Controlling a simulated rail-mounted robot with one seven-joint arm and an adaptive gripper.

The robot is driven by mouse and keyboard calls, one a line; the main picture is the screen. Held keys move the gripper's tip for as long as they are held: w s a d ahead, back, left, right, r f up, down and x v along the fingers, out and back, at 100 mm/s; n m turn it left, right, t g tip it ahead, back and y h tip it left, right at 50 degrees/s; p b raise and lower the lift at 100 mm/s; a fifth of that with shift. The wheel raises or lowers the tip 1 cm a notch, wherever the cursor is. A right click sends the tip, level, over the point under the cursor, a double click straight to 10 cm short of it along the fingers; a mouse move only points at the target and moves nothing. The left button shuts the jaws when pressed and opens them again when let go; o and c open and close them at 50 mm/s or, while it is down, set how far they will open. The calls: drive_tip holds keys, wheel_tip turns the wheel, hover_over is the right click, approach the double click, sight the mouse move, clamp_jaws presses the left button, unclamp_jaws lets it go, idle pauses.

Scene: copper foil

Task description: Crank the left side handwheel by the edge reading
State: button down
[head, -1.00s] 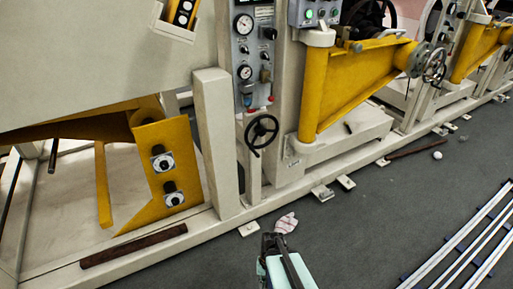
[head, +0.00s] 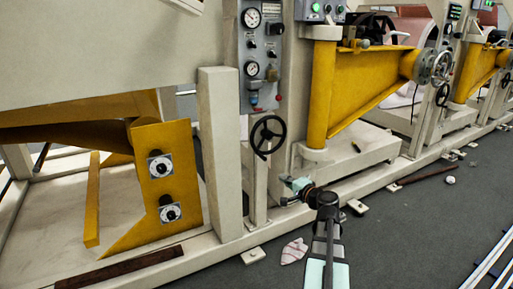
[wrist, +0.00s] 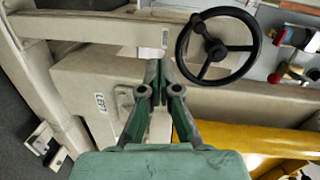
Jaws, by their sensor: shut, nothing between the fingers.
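The black three-spoke handwheel (head: 267,136) stands on the left machine's post, below the gauge panel. It also shows in the wrist view (wrist: 217,48), to the right of and beyond my fingertips. My gripper (head: 286,201) is below and slightly right of the wheel in the head view, apart from it. In the wrist view my gripper (wrist: 158,85) has its fingers together with nothing between them. A small label (wrist: 101,103) on the cream housing is left of the fingers, its lettering sideways. I cannot tell which display is the edge reading.
The panel has dial gauges (head: 251,69) above the wheel. A yellow arm bracket (head: 355,95) juts out at right. A cream post (head: 219,150) stands left of the wheel. A metal handwheel (head: 442,68) is farther right. A crumpled cloth (head: 294,251) lies on the grey floor.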

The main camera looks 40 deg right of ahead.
drive_tip(key=shift+w+d+r+m+t+h+p, duration=0.7)
drive_tip(key=shift+w+r+p, duration=0.65)
drive_tip(key=shift+w, duration=4.5)
drive_tip(key=a+r+p, duration=0.1)
drive_tip(key=a+p, duration=0.1)
drive_tip(key=a+r+p, duration=0.2)
drive_tip(key=shift+w+r, duration=0.1)
wheel_tip(320, 180, up, 12)
drive_tip(key=p, duration=1.6)
hover_over(261, 155)
drive_tip(key=d, duration=0.2)
drive_tip(key=s+d+f+b, duration=0.1)
drive_tip(key=d+f+b, duration=0.1)
drive_tip(key=d+b, duration=0.3)
drive_tip(key=s+d+f+b, duration=0.2)
drive_tip(key=d+b, duration=0.1)
drive_tip(key=d, duration=0.5)
drive_tip(key=s+a+r+b, duration=0.1)
drive_tip(key=s+a, duration=0.1)
drive_tip(key=s, duration=0.6)
drive_tip(key=shift+s+a, duration=0.15)
